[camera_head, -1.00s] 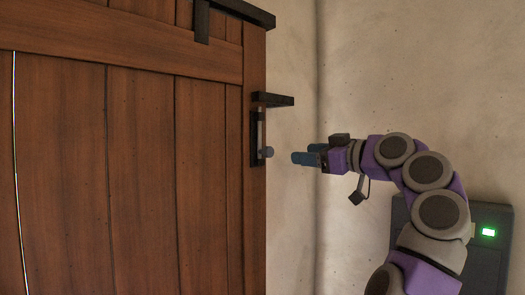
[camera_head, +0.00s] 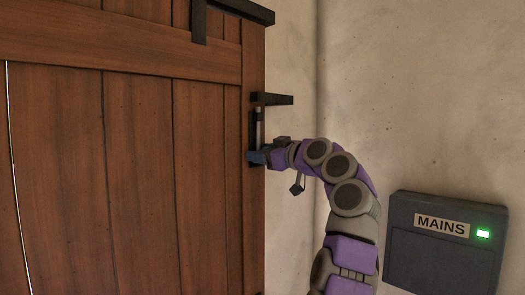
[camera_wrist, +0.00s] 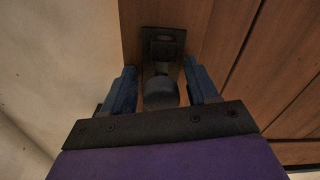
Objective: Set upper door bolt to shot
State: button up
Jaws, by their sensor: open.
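The upper door bolt (camera_head: 257,128) is a dark plate with a pale rod, upright at the right edge of the brown wooden door (camera_head: 140,160). A dark bracket (camera_head: 272,99) sticks out just above it. My gripper (camera_head: 254,157) is at the lower end of the bolt and hides its knob in the head view. In the wrist view, the round grey knob (camera_wrist: 160,92) lies between the two blue fingers of my gripper (camera_wrist: 160,88). The fingers are open, with a gap on each side of the knob. The dark bolt plate (camera_wrist: 163,42) shows beyond it.
A grey box marked MAINS (camera_head: 445,245) with a green light is on the wall at the lower right. A dark bar (camera_head: 240,10) crosses the door's top right edge. The pale wall (camera_head: 420,90) right of the door is otherwise bare.

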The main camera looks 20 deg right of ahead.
grip_shut()
dwell(0.6)
